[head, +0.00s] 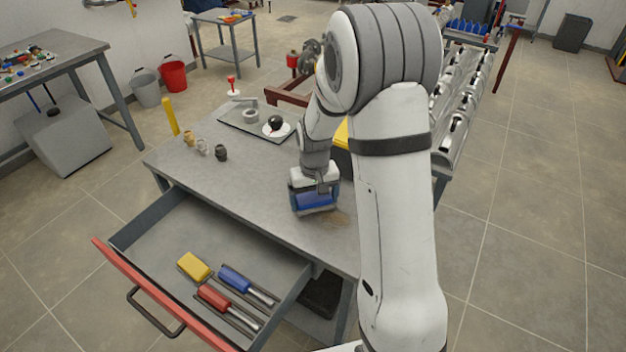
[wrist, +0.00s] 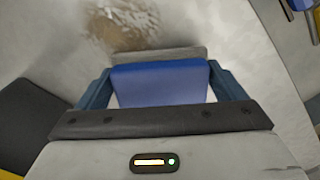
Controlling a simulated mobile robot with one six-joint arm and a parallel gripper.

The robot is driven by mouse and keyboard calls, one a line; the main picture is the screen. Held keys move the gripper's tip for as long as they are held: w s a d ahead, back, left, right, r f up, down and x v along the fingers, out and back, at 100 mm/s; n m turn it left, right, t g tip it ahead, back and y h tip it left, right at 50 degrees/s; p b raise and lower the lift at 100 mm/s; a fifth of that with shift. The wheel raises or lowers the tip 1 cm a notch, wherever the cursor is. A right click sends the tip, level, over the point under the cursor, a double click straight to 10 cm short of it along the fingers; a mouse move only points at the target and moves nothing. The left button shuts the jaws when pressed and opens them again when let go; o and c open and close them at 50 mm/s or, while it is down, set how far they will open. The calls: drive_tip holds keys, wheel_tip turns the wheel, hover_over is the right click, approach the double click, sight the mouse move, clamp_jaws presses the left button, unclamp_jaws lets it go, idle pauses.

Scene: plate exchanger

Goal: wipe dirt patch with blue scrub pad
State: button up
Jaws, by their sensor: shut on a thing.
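My gripper (head: 315,207) is shut on the blue scrub pad (head: 314,199), low over the workbench top near its front edge. In the wrist view the blue pad (wrist: 160,84) sits between the two blue fingers, with a grey strip along its far edge. The brown dirt patch (head: 339,219) lies on the bench top just right of the pad, partly cut off by my arm. In the wrist view the dirt patch (wrist: 122,24) lies just beyond the pad, toward the upper left. I cannot tell whether the pad touches the bench.
The workbench (head: 255,195) has an open drawer (head: 160,245) in front, holding a yellow block (head: 195,267), a blue-handled tool (head: 235,278) and a red-handled tool (head: 214,296). Several small fittings (head: 203,146) and a dark tray (head: 240,122) stand farther back. The bench left of my gripper is clear.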

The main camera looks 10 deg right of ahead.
drive_tip(key=shift+r+p, duration=1.55)
drive_tip(key=shift+r, duration=1.2)
